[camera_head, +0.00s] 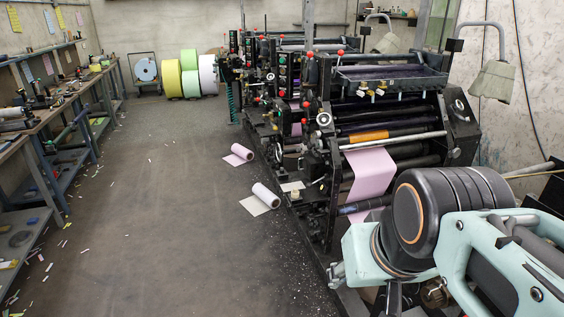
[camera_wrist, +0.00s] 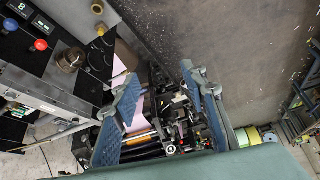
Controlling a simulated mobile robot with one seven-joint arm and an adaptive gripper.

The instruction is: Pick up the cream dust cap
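I cannot make out a cream dust cap for certain in either view. In the wrist view my gripper (camera_wrist: 160,82) has its two blue-padded fingers spread apart, with nothing held between them. Past the fingers lie distant printing-machine parts and pink paper. In the head view my arm fills the lower right, and the gripper's fingers are not clearly visible there. A brown, ridged round fitting (camera_wrist: 70,60) is at the upper left of the wrist view, with small brass fittings (camera_wrist: 97,7) near it.
The black printing machine (camera_head: 390,120) stands at the right, carrying a pink paper web (camera_head: 370,172). Paper rolls (camera_head: 262,192) lie on the floor beside it. A long workbench (camera_head: 60,98) runs along the left. Coloured rolls (camera_head: 172,79) stand at the back. The middle floor is mostly clear.

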